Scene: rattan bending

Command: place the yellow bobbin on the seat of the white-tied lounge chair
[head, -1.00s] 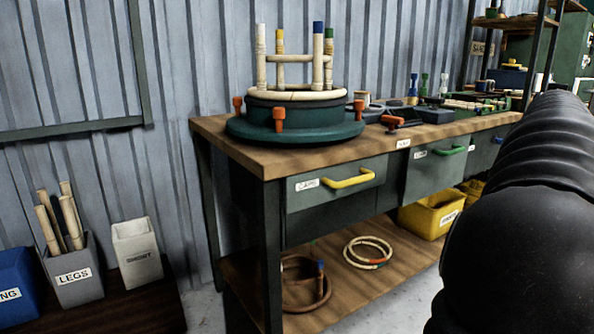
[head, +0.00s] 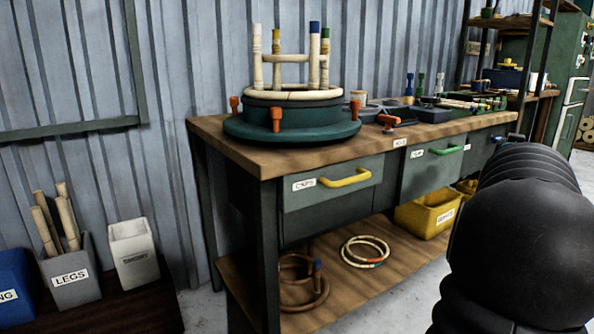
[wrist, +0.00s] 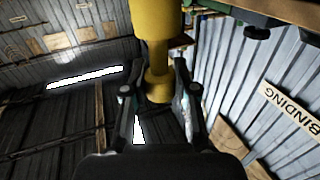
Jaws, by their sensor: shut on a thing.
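In the wrist view, my gripper (wrist: 160,100) is shut on the yellow bobbin (wrist: 156,45). The bobbin's narrow waist sits between the two fingers, and its wider body runs up to the top edge of that view. In the head view, my dark arm fills the lower right, and neither the gripper nor the held bobbin can be made out there. No white-tied lounge chair can be seen in either current view.
A wooden workbench (head: 228,146) carries a green turntable (head: 245,129) with a rattan frame. Rattan rings (head: 366,251) lie on its lower shelf near a yellow bin (head: 425,215). A legs bin (head: 68,277) stands at left. A binding sign (wrist: 292,108) shows in the wrist view.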

